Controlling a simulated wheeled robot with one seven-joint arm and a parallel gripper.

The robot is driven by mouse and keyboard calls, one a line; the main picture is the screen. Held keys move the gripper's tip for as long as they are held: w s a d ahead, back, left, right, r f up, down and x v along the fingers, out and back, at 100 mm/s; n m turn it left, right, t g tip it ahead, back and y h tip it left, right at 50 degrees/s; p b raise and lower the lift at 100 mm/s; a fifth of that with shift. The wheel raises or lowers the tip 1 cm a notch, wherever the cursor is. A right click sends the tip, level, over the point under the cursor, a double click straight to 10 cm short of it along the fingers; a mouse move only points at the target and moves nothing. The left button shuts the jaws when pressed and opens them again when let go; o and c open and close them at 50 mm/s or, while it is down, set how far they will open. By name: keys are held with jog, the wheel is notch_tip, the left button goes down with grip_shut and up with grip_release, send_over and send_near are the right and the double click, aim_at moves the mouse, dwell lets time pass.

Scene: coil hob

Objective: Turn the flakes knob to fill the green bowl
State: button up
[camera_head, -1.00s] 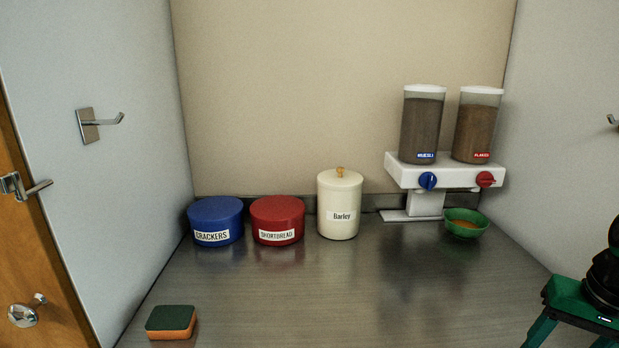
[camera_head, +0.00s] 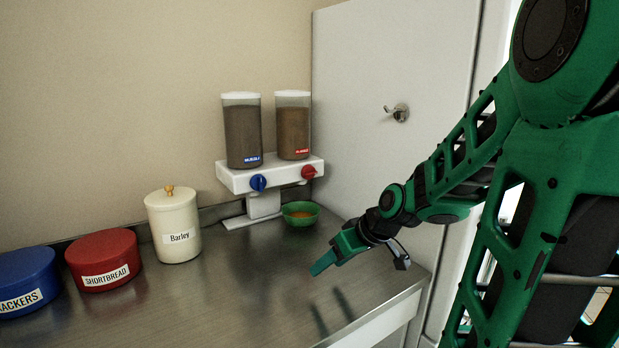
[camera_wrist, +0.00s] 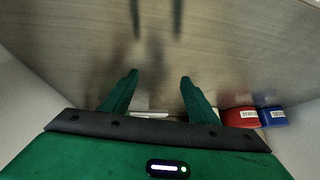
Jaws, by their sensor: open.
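The red flakes knob (camera_head: 309,172) sits on the front of the white dispenser (camera_head: 268,177), below the clear canister with the red label (camera_head: 293,126). The green bowl (camera_head: 300,214) stands on the counter beneath that side of the dispenser, with some orange-brown contents showing in it. My gripper (camera_head: 323,264) is open and empty above the counter, in front of and below the bowl, apart from it. In the wrist view both fingers (camera_wrist: 158,88) are spread over bare counter, with nothing between them.
A blue knob (camera_head: 258,183) is left of the red one, under the muesli canister (camera_head: 242,131). A cream Barley jar (camera_head: 173,226), a red shortbread tin (camera_head: 104,261) and a blue crackers tin (camera_head: 27,284) stand left. A grey wall panel with a hook (camera_head: 397,112) borders the right.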

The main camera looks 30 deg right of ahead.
jog(key=w+d+r+n+t+y, duration=0.1)
jog(key=w+r+t, duration=0.3)
jog(key=w, duration=0.3)
jog(key=m+t+h, duration=0.2)
jog(key=t+h, duration=0.1)
jog(key=t, duration=0.4)
send_near(312, 173)
jog(key=w, duration=0.9)
jog(key=shift+w+r, duration=0.1)
jog(key=shift+r, duration=0.05)
jog(key=shift+c, duration=0.2)
jog(key=c, duration=1)
